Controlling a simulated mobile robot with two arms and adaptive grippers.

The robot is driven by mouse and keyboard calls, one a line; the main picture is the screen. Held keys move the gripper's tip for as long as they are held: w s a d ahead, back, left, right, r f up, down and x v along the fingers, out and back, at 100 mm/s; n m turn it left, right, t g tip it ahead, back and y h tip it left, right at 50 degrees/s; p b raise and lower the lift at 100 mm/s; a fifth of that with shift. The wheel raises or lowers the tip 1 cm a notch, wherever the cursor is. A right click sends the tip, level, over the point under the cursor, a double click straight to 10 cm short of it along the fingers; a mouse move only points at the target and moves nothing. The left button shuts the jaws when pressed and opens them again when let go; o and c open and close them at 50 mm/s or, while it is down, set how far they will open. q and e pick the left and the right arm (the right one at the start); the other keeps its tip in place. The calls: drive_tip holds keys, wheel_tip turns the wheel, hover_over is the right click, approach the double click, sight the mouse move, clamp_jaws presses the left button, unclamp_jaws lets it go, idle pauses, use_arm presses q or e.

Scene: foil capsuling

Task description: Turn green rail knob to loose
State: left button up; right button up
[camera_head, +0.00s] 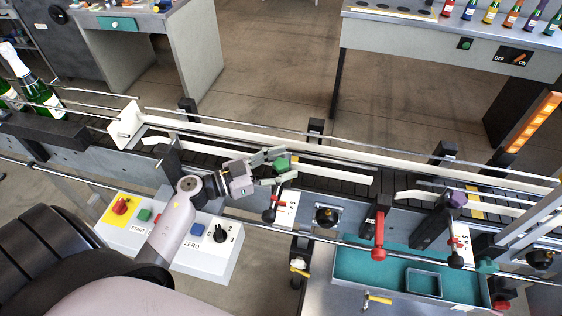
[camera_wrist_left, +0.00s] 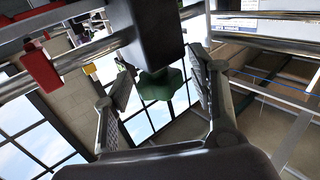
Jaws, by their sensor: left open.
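The green rail knob (camera_head: 283,163) sits on top of a post at the near side of the conveyor, above a small white scale plate. My left gripper (camera_head: 288,167) reaches it from the left, with its fingers apart on either side of the knob. In the left wrist view, the faceted green knob (camera_wrist_left: 160,84) sits between the two open fingers of my left gripper (camera_wrist_left: 160,75). Gaps show between knob and fingers, so it is not clamped. I cannot read the knob's setting. My right gripper is not in view.
A purple knob (camera_head: 458,200) stands on another post to the right. A red-handled lever (camera_head: 379,250) and a black knob (camera_head: 326,216) are on the conveyor's front. White guide rails (camera_head: 260,138) run behind my gripper. A control box (camera_head: 212,252) lies below my forearm.

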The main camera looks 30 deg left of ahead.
use_arm(q)
drive_tip(key=shift+c, duration=0.5)
drive_tip(key=c, duration=1.1)
